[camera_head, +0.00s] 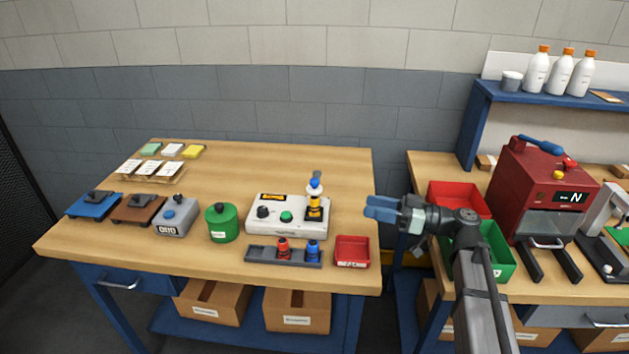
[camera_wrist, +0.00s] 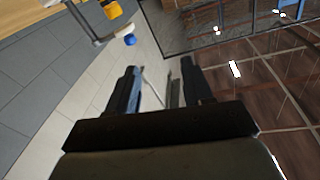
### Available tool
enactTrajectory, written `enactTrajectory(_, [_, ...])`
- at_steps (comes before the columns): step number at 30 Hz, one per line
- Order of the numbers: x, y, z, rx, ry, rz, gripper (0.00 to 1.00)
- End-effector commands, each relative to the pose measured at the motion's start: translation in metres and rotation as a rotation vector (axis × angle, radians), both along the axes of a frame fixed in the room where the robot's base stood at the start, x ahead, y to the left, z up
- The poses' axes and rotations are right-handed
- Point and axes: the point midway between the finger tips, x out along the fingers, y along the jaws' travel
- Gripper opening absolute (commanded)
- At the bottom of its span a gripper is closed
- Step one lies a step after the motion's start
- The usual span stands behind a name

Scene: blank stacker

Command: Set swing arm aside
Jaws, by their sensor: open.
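The white machine (camera_head: 288,229) stands near the middle of the left bench. On its right side is a post with yellow and white parts, topped by a blue knob (camera_head: 315,183). The swing arm seems to be the thin bar at the top of this post, but it is too small to tell in the head view. In the wrist view, a pale bar (camera_wrist: 88,24) with a blue ball (camera_wrist: 130,40) shows at the top left, beside a yellow part (camera_wrist: 112,9). My gripper (camera_head: 368,207) is right of the post, apart from it, fingers pointing left, open and empty.
A grey rack (camera_head: 262,255) with red and blue stamps and a red tray (camera_head: 352,250) sit in front of the machine. A green canister (camera_head: 221,222) stands to its left. Bare bench top (camera_head: 270,165) lies behind it. A gap separates the two benches.

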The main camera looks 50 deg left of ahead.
Motion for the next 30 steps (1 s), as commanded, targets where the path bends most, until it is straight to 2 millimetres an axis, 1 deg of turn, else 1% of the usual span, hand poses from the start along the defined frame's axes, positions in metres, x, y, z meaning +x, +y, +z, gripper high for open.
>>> enactTrajectory(1, [0.015, 0.023, 0.003, 0.019, -0.048, 0.002, 0.51])
enactTrajectory(3, [0.023, 0.041, 0.004, 0.042, -0.11, 0.001, 0.51])
enactTrajectory(6, [0.03, 0.058, 0.006, 0.064, -0.169, 0.0, 0.51])
enactTrajectory(10, [0.032, 0.067, 0.006, 0.075, -0.204, -0.001, 0.51])
enactTrajectory(14, [0.025, 0.075, 0.006, 0.076, -0.208, 0.0, 0.51])
enactTrajectory(17, [0.017, 0.086, 0.005, 0.076, -0.206, 0.0, 0.51])
enactTrajectory(30, [-0.027, 0.147, 0.005, 0.074, -0.204, -0.002, 0.51])
